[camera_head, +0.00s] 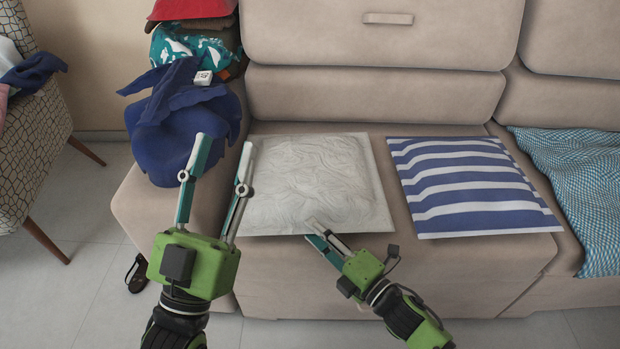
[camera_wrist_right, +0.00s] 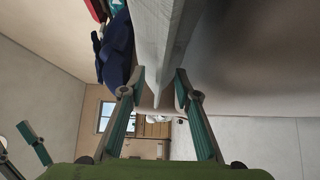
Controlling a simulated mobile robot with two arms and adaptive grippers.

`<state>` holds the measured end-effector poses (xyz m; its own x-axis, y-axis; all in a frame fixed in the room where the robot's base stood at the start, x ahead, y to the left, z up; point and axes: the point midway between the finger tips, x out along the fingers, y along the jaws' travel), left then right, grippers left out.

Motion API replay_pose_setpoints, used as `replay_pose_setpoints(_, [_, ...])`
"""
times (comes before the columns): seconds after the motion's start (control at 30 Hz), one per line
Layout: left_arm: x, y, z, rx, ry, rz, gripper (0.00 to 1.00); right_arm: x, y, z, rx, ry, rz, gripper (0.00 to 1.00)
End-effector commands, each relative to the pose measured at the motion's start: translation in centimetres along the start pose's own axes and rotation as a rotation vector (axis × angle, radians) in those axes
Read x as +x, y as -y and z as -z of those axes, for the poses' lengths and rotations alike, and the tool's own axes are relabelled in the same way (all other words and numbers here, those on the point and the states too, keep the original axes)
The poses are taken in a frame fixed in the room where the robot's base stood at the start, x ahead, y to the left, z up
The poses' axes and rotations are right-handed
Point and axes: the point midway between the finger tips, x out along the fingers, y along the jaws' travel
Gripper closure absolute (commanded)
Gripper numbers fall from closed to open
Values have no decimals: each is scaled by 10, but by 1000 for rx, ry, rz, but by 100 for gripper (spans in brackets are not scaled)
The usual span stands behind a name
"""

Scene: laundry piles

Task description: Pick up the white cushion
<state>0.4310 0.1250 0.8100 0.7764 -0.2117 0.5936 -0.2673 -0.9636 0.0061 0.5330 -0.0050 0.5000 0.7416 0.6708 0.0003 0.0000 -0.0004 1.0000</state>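The white cushion (camera_head: 318,178) lies flat on the left seat of the beige sofa, its surface wrinkled. My left gripper (camera_head: 223,142) is open and empty, with its fingers pointing at the cushion's left edge; the right finger overlaps that edge in the picture, and contact cannot be told. My right gripper (camera_head: 314,229) is at the cushion's front edge. In the right wrist view its fingers (camera_wrist_right: 159,72) are spread apart, with the pale edge of the cushion (camera_wrist_right: 153,45) between them. Whether either finger touches it is unclear.
A blue-and-white striped cushion (camera_head: 468,186) lies to the right of the white one. A checked blue cloth (camera_head: 580,180) covers the right seat. A clothes pile with a blue garment (camera_head: 180,135) sits on the left armrest. A patterned chair (camera_head: 35,135) stands at far left.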

Motion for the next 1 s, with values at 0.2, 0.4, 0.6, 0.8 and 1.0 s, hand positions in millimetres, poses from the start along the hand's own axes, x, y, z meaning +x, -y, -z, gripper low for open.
replay_pose_setpoints(0.2, [-2, -2, 21, -5, -102, -4, 60, 16, 0, 0, 0, 0, -1, 70])
replay_pose_setpoints(0.4, [-2, -2, 23, -5, -107, -4, 60, 17, 0, 0, 1, 0, 1, 70])
replay_pose_setpoints(0.6, [-2, -2, 22, -5, -106, -4, 60, 17, 0, 0, 0, 0, 1, 100])
replay_pose_setpoints(0.8, [-2, -2, 22, -4, -105, -4, 60, 16, 0, -1, 0, 1, 1, 100])
replay_pose_setpoints(1.0, [-2, -2, 22, -4, -105, -4, 60, 17, -2, 0, -3, 0, -3, 100])
